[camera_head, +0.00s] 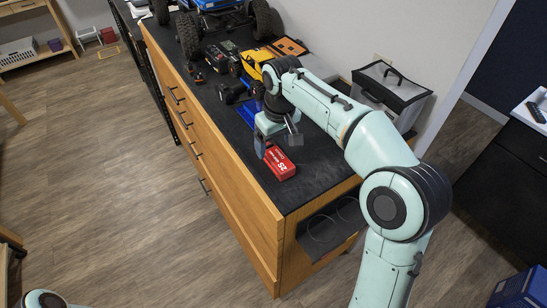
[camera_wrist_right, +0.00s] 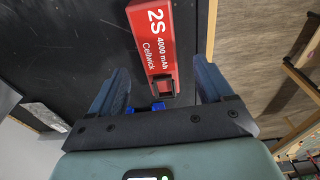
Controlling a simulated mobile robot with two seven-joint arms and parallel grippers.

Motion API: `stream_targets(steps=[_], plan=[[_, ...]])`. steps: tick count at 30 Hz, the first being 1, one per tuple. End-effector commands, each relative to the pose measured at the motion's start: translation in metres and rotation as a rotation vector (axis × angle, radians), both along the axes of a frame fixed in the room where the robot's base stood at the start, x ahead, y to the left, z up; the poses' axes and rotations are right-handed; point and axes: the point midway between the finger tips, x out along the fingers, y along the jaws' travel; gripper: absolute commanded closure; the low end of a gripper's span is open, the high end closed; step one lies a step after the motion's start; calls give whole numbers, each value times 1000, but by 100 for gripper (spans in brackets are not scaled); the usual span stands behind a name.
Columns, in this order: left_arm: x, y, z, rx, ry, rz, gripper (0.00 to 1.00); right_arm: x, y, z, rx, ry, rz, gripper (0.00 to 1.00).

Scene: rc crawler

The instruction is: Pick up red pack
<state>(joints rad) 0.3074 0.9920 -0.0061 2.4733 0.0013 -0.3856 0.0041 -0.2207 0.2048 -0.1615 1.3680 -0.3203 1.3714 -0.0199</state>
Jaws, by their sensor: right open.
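The red pack (camera_head: 280,162) lies on the black top of the wooden cabinet, near its front edge. In the right wrist view the red pack (camera_wrist_right: 172,50) shows white "2S 4000 mAh" lettering and a black connector at its near end. My right gripper (camera_head: 277,143) is open just above and behind the pack in the head view. In the wrist view its two fingers (camera_wrist_right: 160,78) stand apart, with the pack's near end between them and no visible contact. My left gripper is out of view; only a bit of my left arm shows at the bottom left.
The cabinet top (camera_head: 318,172) is bare right of the pack. Behind the gripper are a yellow car body (camera_head: 257,62), a blue crawler (camera_head: 215,5) and small black parts. A grey-and-black case (camera_head: 391,88) stands by the wall. Open wooden floor (camera_head: 120,180) lies left.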

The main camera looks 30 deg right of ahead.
Motion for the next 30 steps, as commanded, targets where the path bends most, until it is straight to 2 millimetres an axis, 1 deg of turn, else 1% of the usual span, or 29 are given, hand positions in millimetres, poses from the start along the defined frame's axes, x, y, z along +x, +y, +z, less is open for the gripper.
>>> stream_targets(steps=[6, 9, 12, 19, 20, 21, 23, 24, 25, 26, 30], plan=[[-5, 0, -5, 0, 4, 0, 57, 3, -1, -31, 0, 6, -1, 20], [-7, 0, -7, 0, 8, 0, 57, 4, -1, -44, 0, 5, 0, 20], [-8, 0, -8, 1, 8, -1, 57, 6, -1, -50, 0, 1, 0, 20], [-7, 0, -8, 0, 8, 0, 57, 6, -1, -50, 0, 0, 0, 20], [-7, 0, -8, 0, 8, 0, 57, 6, -1, -50, 0, 0, 0, 30], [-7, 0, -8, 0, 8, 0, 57, 6, -1, -50, 0, 0, 0, 43], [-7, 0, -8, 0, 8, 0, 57, 6, -1, -50, 0, 0, 0, 62], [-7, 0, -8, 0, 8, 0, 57, 6, -1, -50, 0, 0, 0, 75], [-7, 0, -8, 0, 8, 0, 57, 6, -1, -50, 0, 0, 0, 85], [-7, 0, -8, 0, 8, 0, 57, 6, -1, -50, 0, 0, 0, 89], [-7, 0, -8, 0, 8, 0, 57, 7, -1, -49, 0, -2, 0, 89]])
